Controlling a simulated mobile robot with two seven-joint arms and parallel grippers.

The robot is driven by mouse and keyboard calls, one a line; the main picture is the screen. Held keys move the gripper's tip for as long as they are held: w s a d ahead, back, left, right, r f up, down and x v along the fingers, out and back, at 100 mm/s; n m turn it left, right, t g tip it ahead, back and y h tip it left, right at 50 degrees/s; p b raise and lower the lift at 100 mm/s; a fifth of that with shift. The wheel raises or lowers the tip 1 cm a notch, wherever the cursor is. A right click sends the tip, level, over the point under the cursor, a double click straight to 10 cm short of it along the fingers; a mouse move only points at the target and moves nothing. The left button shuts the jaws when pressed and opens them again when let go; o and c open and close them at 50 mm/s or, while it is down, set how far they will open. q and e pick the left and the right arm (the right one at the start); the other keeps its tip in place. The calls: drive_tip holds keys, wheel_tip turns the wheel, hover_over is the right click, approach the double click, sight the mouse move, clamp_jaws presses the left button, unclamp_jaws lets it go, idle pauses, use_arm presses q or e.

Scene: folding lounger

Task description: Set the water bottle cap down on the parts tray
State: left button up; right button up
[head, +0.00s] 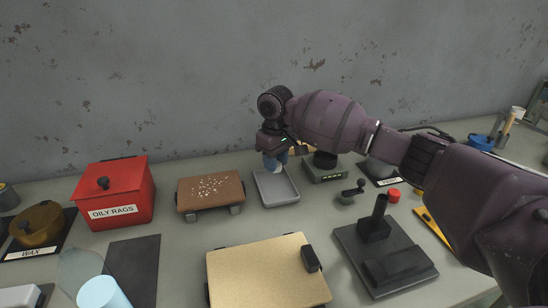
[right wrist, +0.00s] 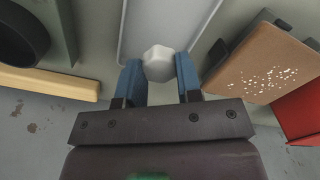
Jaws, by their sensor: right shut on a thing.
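The water bottle cap (right wrist: 158,63) is small, whitish and faceted, and sits between the blue fingers of my right gripper (right wrist: 160,77) in the right wrist view. My right gripper is shut on it. In the head view the same gripper (head: 274,162) points down at the back edge of the parts tray (head: 277,194), a shallow grey tray. The tray (right wrist: 180,22) also shows just beyond the cap in the right wrist view. I cannot tell whether the cap touches the tray. My left gripper is not in view.
A brown board with white grains (head: 211,188) stands left of the tray, with a red oily rags box (head: 112,194) farther left. A grey device with a green display (head: 325,172) is close on the right. A tan board (head: 266,272) lies in front.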

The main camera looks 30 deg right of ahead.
sight(275, 188)
wheel_tip(275, 188, down, 4)
drive_tip(key=shift+b, duration=0.95)
drive_tip(key=shift+f+b, duration=0.4)
drive_tip(key=shift+f, duration=0.2)
drive_tip(key=shift+f, duration=0.65)
drive_tip(key=o, duration=1)
drive_tip(key=shift+r, duration=0.15)
